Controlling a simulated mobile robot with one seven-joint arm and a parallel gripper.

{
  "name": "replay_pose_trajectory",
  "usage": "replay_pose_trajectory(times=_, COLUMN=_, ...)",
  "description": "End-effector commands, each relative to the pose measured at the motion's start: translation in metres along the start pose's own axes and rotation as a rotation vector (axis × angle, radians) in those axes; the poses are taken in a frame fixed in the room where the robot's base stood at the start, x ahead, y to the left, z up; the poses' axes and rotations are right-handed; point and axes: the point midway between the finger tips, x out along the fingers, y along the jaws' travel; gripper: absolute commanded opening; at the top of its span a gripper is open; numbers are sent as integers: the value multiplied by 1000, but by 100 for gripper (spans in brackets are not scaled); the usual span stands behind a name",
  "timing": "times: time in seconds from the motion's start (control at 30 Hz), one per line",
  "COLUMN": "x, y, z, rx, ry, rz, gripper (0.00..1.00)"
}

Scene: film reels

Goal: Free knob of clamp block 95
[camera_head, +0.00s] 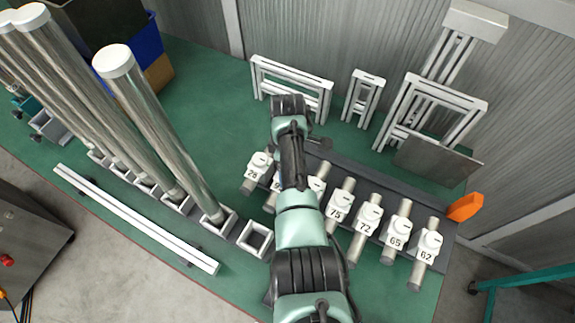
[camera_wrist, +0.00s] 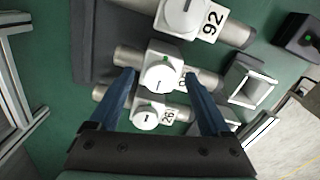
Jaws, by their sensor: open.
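In the wrist view a white clamp block with a round white knob (camera_wrist: 160,78) lies between the blocks numbered 92 and 26 or 28. Its number is hidden behind my right finger, so I cannot read 95 on it. The knob has a dark line and a green mark by its upper edge. My gripper (camera_wrist: 159,75) is open, with blue fingers on the left and right of this knob in the picture. I cannot tell whether they touch it. In the head view my arm mostly covers this block, and a "9" (camera_head: 276,187) shows beside it.
Block 92 (camera_wrist: 190,15) is above and block 26 or 28 (camera_wrist: 155,116) below, close by. Blocks 75 (camera_head: 338,205), 72 (camera_head: 366,220), 65 (camera_head: 397,232) and 62 (camera_head: 428,245) continue right. Tall metal columns (camera_head: 155,130) stand left; metal frames (camera_head: 290,80) stand behind.

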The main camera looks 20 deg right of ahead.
Motion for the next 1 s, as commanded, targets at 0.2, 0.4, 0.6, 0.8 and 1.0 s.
replay_pose_trajectory(times=0.2, x=-8, y=0, z=0, rx=1, ry=0, rz=0, gripper=82)
replay_pose_trajectory(times=0.4, x=-42, y=1, z=0, rx=1, ry=1, rz=3, gripper=82)
replay_pose_trajectory(times=0.6, x=-86, y=1, z=0, rx=1, ry=1, rz=5, gripper=82)
replay_pose_trajectory(times=0.8, x=-118, y=1, z=0, rx=0, ry=0, rz=2, gripper=82)
replay_pose_trajectory(times=1.0, x=-129, y=0, z=0, rx=0, ry=0, rz=0, gripper=82)
